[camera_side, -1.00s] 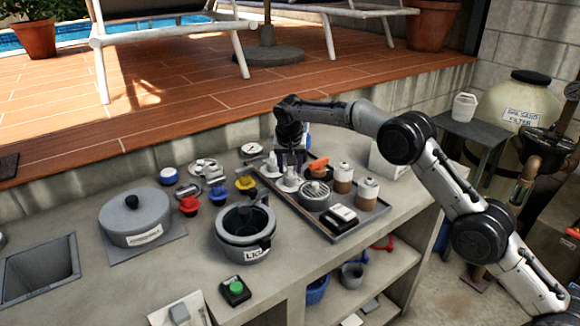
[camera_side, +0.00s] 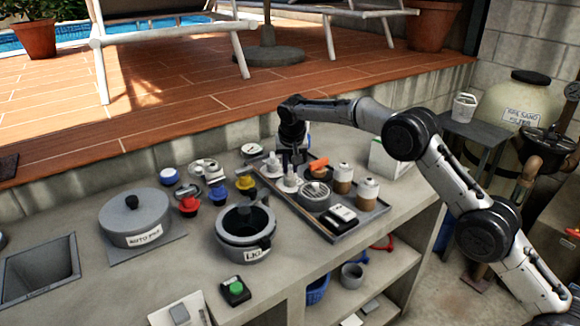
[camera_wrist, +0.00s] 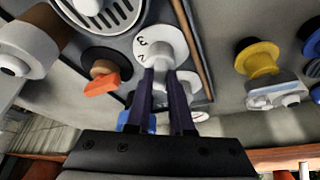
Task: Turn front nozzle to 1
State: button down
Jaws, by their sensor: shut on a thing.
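The front nozzle (camera_wrist: 161,44) is a white round piece with dark numerals on its flange; a 3 shows in the wrist view. In the side view the front nozzle (camera_side: 291,183) stands upright on the grey tray (camera_side: 325,230). A second white nozzle (camera_side: 273,168) stands just behind it and is partly hidden by the fingers in the wrist view (camera_wrist: 190,84). My gripper (camera_wrist: 160,74) comes down from above, its two dark fingers shut on the front nozzle. The fingers hide part of the flange and its other marks.
The tray also holds a round grate (camera_side: 314,194), an orange-handled valve (camera_side: 319,165), two brown-and-white bottles and a black-and-white box (camera_side: 340,214). Blue, red and yellow knobs lie left of it. Bare counter lies between pots.

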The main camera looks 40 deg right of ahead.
jog(key=shift+f, duration=0.25)
jog(key=c, duration=0.8)
grip_release()
jog(key=shift+r, duration=0.15)
jog(key=shift+r, duration=0.2)
jog(key=v, duration=1.3)
jog(key=shift+s+r, duration=0.1)
jog(key=shift+r, duration=0.05)
